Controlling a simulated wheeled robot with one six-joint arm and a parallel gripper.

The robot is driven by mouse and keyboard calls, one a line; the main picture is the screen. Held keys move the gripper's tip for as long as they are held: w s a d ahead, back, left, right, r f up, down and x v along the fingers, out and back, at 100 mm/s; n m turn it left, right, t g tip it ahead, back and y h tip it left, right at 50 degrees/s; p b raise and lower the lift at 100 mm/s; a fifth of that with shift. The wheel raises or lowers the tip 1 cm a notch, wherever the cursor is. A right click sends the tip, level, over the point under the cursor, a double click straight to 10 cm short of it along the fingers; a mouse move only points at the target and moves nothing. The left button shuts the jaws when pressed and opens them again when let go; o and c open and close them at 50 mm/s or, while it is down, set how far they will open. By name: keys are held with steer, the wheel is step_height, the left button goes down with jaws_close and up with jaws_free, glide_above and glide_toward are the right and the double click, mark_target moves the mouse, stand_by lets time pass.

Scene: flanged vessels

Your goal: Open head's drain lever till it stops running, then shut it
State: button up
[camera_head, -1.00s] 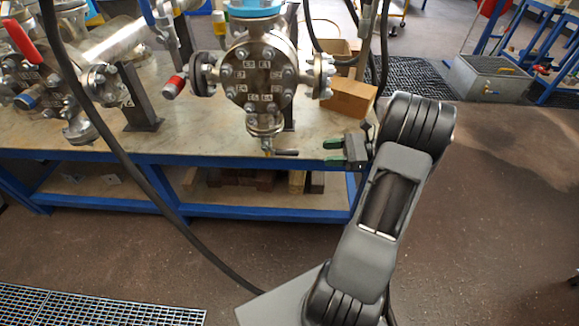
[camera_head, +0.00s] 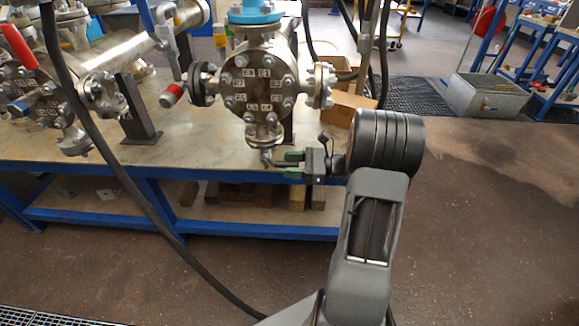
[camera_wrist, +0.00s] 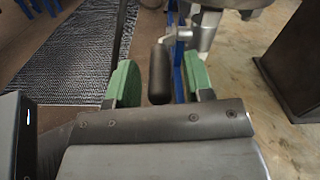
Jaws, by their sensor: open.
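The head (camera_head: 258,85) is a round steel flanged vessel end with small labels and bolts, at the table's front edge. Its drain valve (camera_head: 266,153) hangs at the bottom, and the lever's far end is hidden by my gripper. In the wrist view the drain lever (camera_wrist: 159,75) shows as a dark rounded handle between the fingers. My gripper (camera_head: 291,164) has green fingers, pointing left at the lever. In the wrist view my gripper (camera_wrist: 160,82) is open, one finger on each side of the lever, with gaps visible. I cannot see any liquid running.
Another flanged vessel with a red lever (camera_head: 18,45) stands at left on the table (camera_head: 190,148). A red-capped side fitting (camera_head: 171,95) sticks out left of the head. A cardboard box (camera_head: 347,107) is behind right. A black hose (camera_head: 120,185) crosses in front.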

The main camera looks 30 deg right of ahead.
steer(key=shift+w+a, duration=0.15)
steer(key=shift+a, duration=0.1)
jaws_close()
stand_by(0.4)
